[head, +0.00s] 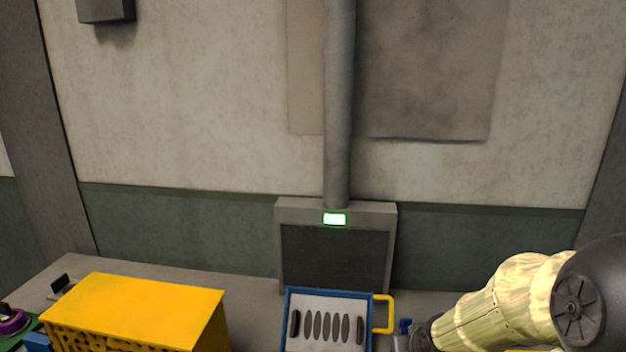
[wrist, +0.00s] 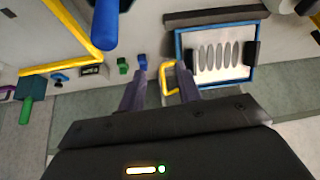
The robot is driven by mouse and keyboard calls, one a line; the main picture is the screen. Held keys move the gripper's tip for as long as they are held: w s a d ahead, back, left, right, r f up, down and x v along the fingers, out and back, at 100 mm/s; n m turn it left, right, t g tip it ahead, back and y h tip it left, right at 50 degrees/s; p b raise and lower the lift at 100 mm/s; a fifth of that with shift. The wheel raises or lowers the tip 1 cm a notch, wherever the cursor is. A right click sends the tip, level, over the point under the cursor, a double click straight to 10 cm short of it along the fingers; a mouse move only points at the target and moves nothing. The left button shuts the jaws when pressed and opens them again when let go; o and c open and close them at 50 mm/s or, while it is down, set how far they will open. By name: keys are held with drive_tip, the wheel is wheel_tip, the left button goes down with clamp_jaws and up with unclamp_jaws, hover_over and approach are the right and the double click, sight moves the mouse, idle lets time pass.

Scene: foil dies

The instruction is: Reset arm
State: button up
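My arm (head: 500,308) reaches in from the lower right of the head view; its gripper end is out of that frame. In the wrist view my gripper (wrist: 160,78) has its two dark fingers apart, with nothing held between them. The yellow handle (wrist: 168,80) of a blue-framed tray shows in the gap between the fingers; I cannot tell how far below them it is. The tray (wrist: 177,50) lies beside the right finger in that view. In the head view the tray (head: 288,318) stands at bottom centre, its handle (head: 390,314) on the right.
A yellow box (head: 145,305) with a holed front stands left of the tray. A grey panel with a green light (head: 335,219) stands behind the tray. A blue cylinder (wrist: 104,28), a yellow frame (wrist: 75,30) and small green (wrist: 123,66) and blue (wrist: 142,62) pieces show in the wrist view.

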drive_tip(key=s+a+f+g, duration=0.1)
drive_tip(key=s+a+g, duration=0.2)
drive_tip(key=s, duration=0.7)
drive_tip(key=shift+s+a+g, duration=0.4)
drive_tip(key=shift+a, duration=0.45)
idle(2.2)
